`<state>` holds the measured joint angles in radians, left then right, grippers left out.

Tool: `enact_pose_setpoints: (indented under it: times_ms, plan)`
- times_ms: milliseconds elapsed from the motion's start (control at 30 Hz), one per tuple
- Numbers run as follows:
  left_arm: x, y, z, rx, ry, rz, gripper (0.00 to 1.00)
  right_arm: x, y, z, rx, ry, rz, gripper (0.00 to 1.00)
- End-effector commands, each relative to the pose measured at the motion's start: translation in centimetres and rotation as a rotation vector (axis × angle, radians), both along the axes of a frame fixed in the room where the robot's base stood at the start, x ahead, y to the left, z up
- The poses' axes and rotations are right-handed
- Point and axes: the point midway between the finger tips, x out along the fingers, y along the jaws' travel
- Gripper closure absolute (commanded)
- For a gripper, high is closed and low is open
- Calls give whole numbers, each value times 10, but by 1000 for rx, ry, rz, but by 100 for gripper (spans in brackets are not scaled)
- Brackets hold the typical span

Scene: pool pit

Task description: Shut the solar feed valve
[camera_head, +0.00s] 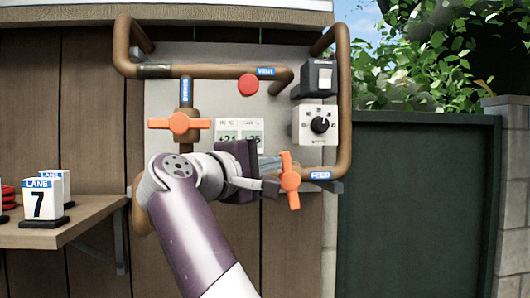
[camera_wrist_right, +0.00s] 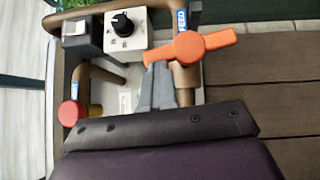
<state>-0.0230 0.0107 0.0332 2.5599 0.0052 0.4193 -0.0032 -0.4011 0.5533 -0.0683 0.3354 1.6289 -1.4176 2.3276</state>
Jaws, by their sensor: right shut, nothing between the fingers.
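The solar feed valve has an orange handle (camera_head: 290,181) on the lower right pipe, beside the blue FEED label (camera_head: 320,175). The handle stands nearly upright, slightly tilted, crosswise to the level pipe. It also shows in the right wrist view (camera_wrist_right: 205,46). My right gripper (camera_head: 277,164) is shut and empty, just left of the handle's upper part. In the right wrist view its grey fingers (camera_wrist_right: 158,75) lie close to one end of the handle; I cannot tell whether they touch. My left gripper is not in view.
Another orange handle (camera_head: 180,123) sits level on the left pipe. A red knob (camera_head: 248,85), a dial box (camera_head: 316,125) and a black switch box (camera_head: 319,78) are above. A shelf (camera_head: 60,234) holds LANE number blocks (camera_head: 43,200) at left.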

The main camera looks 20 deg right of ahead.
Motion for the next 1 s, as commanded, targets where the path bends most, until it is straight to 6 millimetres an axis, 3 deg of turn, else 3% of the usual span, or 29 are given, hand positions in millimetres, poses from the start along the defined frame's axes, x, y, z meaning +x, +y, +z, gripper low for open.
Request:
enact_pose_setpoints:
  times_ms: [1000]
  plan:
    - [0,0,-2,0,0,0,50,-4,-5,2,4,-2,-1,100]
